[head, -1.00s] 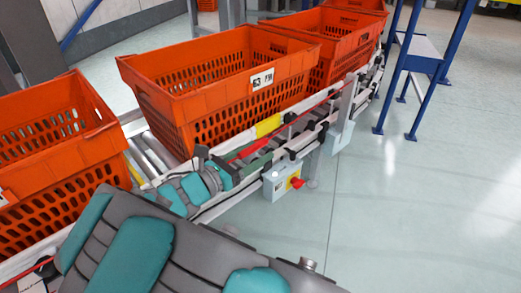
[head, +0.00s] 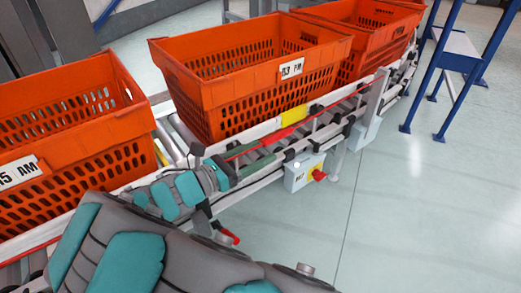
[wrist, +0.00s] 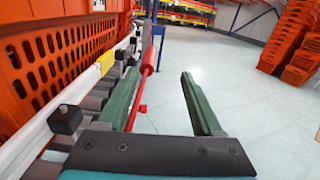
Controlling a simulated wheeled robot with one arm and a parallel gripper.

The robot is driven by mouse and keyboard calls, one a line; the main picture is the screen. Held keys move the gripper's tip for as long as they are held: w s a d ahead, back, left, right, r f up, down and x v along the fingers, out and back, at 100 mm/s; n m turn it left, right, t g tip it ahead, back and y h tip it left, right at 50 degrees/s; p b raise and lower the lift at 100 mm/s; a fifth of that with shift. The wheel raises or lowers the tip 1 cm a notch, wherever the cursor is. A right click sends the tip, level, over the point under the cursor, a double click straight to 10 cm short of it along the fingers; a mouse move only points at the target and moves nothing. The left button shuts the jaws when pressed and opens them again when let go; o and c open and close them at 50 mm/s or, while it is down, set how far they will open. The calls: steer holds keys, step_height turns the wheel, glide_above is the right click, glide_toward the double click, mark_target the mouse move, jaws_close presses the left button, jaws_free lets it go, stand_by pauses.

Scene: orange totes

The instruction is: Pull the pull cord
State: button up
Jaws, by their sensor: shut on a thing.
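The red pull cord (head: 282,134) runs along the side of the conveyor, below the middle orange tote. My gripper (head: 256,156) is at the conveyor's near side, with its green fingers around the cord. In the wrist view, a thicker red part of the cord (wrist: 149,62) lies between the fingers of my gripper (wrist: 168,82), close against the left one.
Orange totes (head: 215,92) stand on the conveyor. A grey box with a red knob (head: 304,174) hangs below its rail. A blue-legged stand (head: 448,75) is at the right. Stacked orange totes (wrist: 290,40) stand farther off. The floor beside the conveyor is clear.

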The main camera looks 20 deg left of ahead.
steer(key=p+v, duration=0.2)
steer(key=v, duration=0.6)
steer(key=shift+p, duration=0.35)
steer(key=shift+w, duration=0.1)
stand_by(0.8)
